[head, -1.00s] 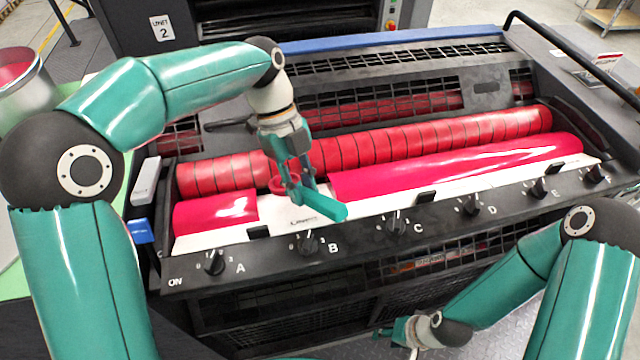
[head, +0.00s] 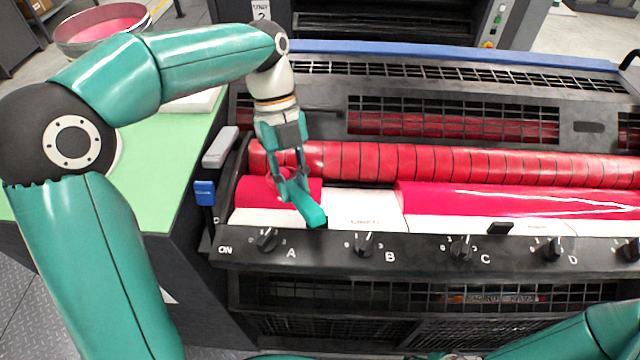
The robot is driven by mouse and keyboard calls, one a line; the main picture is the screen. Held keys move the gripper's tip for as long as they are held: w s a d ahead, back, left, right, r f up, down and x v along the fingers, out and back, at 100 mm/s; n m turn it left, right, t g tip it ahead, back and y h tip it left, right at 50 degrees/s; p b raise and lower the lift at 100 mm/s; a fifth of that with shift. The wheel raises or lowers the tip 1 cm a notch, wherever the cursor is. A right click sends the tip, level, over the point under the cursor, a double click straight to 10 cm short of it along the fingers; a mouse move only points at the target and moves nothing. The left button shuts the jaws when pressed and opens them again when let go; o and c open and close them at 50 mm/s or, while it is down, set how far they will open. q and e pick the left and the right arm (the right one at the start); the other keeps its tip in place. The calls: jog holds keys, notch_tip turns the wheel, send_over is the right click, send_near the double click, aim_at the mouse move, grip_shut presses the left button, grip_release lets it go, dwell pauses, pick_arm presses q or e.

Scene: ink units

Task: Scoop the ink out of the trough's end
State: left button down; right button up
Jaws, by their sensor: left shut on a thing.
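The ink trough (head: 362,205) runs across the press front, with a bare white stretch in its middle. Glossy crimson ink lies at its left end (head: 255,192), and a longer band of ink (head: 520,200) covers its right part. My left gripper (head: 292,178) is over the left end, shut on a teal-handled tool (head: 311,211). The handle slants down to the right; the tool's working end is hidden or too small to make out. I cannot tell if it touches the ink. Of my right gripper, only a sliver (head: 435,356) shows at the bottom edge.
A red segmented roller (head: 400,160) lies just behind the trough. Knobs (head: 365,244) line the front rail. A grey lever (head: 220,147) and a blue one (head: 204,192) stand at the left end. A pink-lined bowl-like container (head: 103,28) and a green tabletop (head: 160,150) are at left.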

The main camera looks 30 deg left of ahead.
aim_at(289, 184)
pick_arm(q)
jog(key=shift+a+f+b, duration=0.15)
jog(key=shift+f+b, duration=0.8)
jog(key=shift+f, duration=0.3)
jog(key=shift+s+f, duration=0.1)
jog(key=shift+f, duration=0.4)
jog(key=shift+f+b, duration=0.1)
jog(key=shift+b, duration=0.2)
notch_tip(289, 184, up, 11)
jog(key=p, duration=0.9)
